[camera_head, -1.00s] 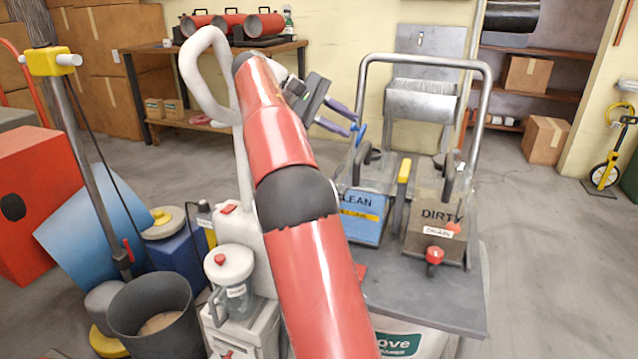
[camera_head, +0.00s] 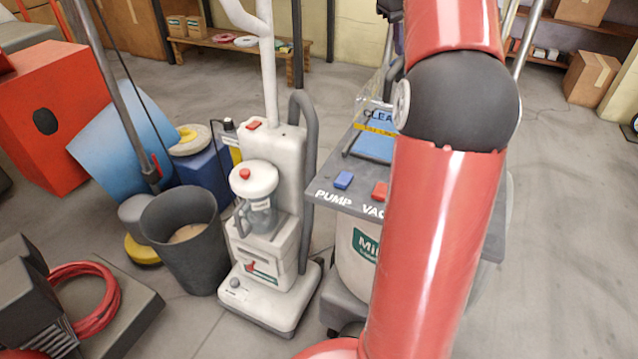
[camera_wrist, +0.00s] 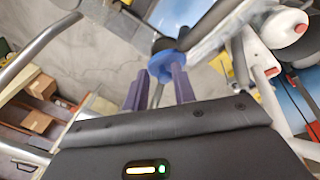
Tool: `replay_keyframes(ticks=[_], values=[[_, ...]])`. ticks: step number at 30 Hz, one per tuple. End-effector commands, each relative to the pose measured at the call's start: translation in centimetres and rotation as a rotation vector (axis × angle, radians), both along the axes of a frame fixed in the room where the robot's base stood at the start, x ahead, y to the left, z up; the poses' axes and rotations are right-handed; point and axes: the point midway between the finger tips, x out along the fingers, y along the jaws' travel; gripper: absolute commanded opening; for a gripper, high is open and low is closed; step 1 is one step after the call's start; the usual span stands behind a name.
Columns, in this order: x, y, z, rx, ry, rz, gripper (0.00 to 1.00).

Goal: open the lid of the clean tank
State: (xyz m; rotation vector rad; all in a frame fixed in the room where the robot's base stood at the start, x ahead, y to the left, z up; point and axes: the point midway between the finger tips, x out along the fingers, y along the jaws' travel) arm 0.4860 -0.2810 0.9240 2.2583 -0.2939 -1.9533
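The clean tank (camera_head: 374,146), blue with a yellow strip and partly readable "CLEAN" lettering, stands on the grey cart top in the head view. My red arm covers its right side, and its lid is hard to make out. My gripper (camera_wrist: 157,88) shows in the wrist view with two purple fingers apart and a gap between them. A round blue piece (camera_wrist: 161,66) on a dark bar (camera_wrist: 213,20) lies at the fingertips, overlapped by the right finger. I cannot tell whether they touch. The fingers are outside the head view.
A white upright machine (camera_head: 283,165) with a grey hose stands left of the cart. Blue (camera_head: 343,180) and red (camera_head: 380,191) switches sit on the cart's front edge.

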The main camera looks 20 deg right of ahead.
Motion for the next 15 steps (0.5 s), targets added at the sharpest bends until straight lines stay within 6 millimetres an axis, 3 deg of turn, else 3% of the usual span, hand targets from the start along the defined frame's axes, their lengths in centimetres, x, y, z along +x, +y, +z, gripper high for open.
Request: replay_keyframes(ticks=[11,15], values=[[-1.7,-1.5,-2.0,0.21,-0.254,-0.007,0.26],[-2.4,-1.2,1.4,0.216,-0.263,0.001,0.26]])
